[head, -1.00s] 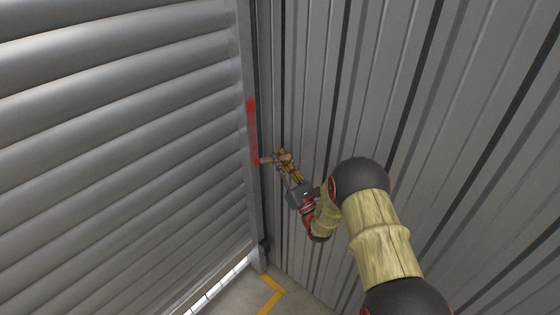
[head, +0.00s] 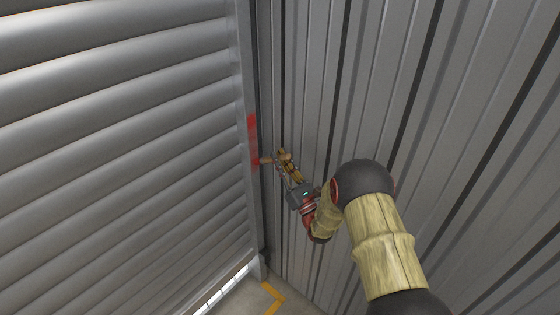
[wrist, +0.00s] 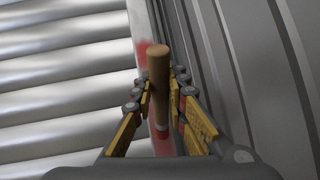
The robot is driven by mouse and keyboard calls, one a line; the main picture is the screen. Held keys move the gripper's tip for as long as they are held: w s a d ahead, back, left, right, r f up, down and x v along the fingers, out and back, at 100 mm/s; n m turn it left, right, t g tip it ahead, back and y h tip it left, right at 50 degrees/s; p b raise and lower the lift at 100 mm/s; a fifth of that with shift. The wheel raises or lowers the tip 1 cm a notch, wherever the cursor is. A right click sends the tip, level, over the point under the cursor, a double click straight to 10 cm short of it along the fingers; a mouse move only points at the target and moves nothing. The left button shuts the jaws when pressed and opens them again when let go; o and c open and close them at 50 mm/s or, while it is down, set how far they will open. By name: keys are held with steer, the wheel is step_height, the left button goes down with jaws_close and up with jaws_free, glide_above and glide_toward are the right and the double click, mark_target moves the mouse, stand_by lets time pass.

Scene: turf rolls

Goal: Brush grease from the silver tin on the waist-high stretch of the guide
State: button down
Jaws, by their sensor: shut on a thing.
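The guide (head: 241,75) is a grey upright channel at the edge of the slatted shutter. A red band (head: 252,124) runs along its middle stretch, stronger at the top and fainter lower down. My gripper (head: 282,160) is just right of the guide and shut on the brush (head: 265,160), whose end reaches the guide at the band's lower part. In the wrist view the brush's wooden handle (wrist: 158,80) stands between my gripper's fingers (wrist: 160,100), with red below it. Red also shows on the guide behind it (wrist: 143,48). Whether the bristles touch is unclear. No silver tin is in view.
The slatted shutter (head: 120,150) fills the left side. A ribbed grey wall (head: 460,150) stands close on the right, leaving a narrow corner for the arm. The floor (head: 245,297) with a yellow line (head: 275,298) shows below.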

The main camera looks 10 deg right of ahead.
step_height(320, 180, up, 22)
steer(key=p, duration=1.2)
steer(key=shift+p, duration=0.3)
stand_by(1.5)
steer(key=shift+s+d, duration=0.85)
steer(key=shift+s, duration=0.35)
steer(key=shift+s+d, duration=0.85)
steer(key=shift+s, duration=0.3)
steer(key=shift+s+d, duration=0.45)
steer(key=shift+s, duration=0.2)
steer(key=shift+s+d, duration=0.45)
steer(key=shift+s, duration=0.15)
